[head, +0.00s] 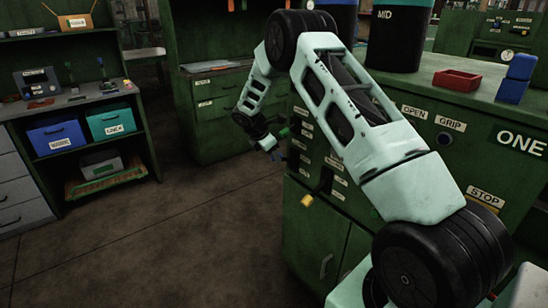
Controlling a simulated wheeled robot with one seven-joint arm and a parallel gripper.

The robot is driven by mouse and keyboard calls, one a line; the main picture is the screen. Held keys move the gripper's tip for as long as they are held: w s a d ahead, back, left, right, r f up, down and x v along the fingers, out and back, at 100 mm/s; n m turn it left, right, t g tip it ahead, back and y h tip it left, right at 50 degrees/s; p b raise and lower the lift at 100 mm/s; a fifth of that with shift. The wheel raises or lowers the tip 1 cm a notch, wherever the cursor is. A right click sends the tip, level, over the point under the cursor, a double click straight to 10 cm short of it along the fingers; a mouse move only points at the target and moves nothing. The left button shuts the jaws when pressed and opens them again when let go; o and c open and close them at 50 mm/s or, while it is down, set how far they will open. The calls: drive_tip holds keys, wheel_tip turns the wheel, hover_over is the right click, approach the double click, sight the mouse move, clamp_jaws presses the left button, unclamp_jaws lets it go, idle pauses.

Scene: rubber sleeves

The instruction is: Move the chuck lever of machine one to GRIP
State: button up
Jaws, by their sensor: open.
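Machine one (480,165) is the green cabinet on the right, with a ONE sign (519,140) on its front. OPEN and GRIP labels (432,117) sit side by side there, with a dark round part (445,139) below GRIP. I cannot make out the chuck lever or its position; my arm covers part of the panel near the labels. My gripper (281,144) is small and dark in the head view, by the left side of the cabinet, left of and apart from the OPEN and GRIP labels. It is open and appears empty.
A STOP label (484,196) is lower on the machine. A yellow-ended part (307,200) sticks out at the cabinet's left side. A red tray (457,80) and a blue block (516,78) are on top. Shelves with bins (58,135) stand left; the floor between is clear.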

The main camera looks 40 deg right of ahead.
drive_tip(key=v, duration=1.4)
drive_tip(key=shift+a+r, duration=0.15)
drive_tip(key=shift+r, duration=0.2)
drive_tip(key=s+a+r+m+y+p, duration=0.1)
drive_tip(key=s+a+r, duration=0.1)
drive_tip(key=s+a, duration=0.45)
drive_tip(key=s+a+r+m+y, duration=0.1)
drive_tip(key=s+a+y, duration=0.15)
drive_tip(key=a, duration=0.75)
drive_tip(key=s+a+r+m+y+p, duration=0.1)
drive_tip(key=s+a+r, duration=0.1)
drive_tip(key=s+a, duration=0.55)
drive_tip(key=s+a+m+y+p, duration=0.1)
drive_tip(key=s+a, duration=0.4)
drive_tip(key=s, duration=0.7)
drive_tip(key=s+a+m+y+p, duration=0.1)
drive_tip(key=s+a+m, duration=0.3)
drive_tip(key=s, duration=0.8)
drive_tip(key=shift+s+a, duration=0.15)
drive_tip(key=shift+a, duration=0.35)
